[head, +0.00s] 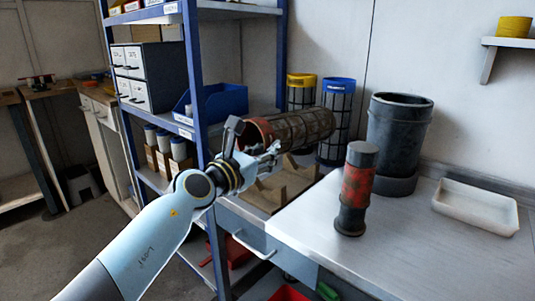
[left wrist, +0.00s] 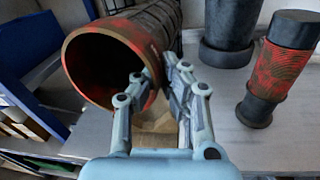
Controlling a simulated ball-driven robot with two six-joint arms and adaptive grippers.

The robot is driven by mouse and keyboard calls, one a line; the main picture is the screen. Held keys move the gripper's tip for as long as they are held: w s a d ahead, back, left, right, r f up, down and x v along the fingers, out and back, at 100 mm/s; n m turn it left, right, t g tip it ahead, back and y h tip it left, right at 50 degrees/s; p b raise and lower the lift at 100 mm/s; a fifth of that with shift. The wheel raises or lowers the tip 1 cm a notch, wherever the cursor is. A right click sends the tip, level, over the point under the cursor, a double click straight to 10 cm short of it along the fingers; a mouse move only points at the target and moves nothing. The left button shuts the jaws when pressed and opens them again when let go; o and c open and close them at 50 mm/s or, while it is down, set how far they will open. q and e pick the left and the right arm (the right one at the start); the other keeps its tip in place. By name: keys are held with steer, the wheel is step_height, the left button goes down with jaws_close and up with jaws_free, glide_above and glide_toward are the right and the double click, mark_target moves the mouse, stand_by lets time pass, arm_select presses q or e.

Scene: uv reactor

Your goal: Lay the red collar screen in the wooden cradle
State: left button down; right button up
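The red collar screen (head: 305,129) is a dark mesh cylinder lying roughly level, its open red collar toward my left gripper. In the left wrist view its collar (left wrist: 88,62) fills the upper left. My left gripper (head: 262,160) is at the collar's near rim, with one finger inside the opening and one outside. In the left wrist view the fingers (left wrist: 158,82) close on the rim wall. The wooden cradle (head: 281,188) is on the bench below the screen; the screen appears above it, and contact is hidden. My right gripper is not in view.
Yellow (head: 301,80) and blue (head: 338,84) collar screens stand behind. A black-and-red cylinder (head: 357,190), a dark vessel (head: 398,135) and a white tray (head: 476,207) are on the bench to the right. A blue shelf rack (head: 197,75) stands close at left. The bench front is clear.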

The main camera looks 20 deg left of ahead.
arm_select(q)
steer(key=shift+f, duration=0.2)
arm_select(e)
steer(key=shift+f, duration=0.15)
arm_select(q)
step_height(320, 180, down, 9)
steer(key=b, duration=0.9)
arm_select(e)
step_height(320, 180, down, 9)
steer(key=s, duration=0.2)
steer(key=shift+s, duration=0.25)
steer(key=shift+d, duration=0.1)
arm_select(q)
steer(key=c, duration=1.4)
jaws_free()
steer(key=shift+f, duration=0.1)
steer(key=v, duration=1.2)
steer(key=shift+f, duration=0.2)
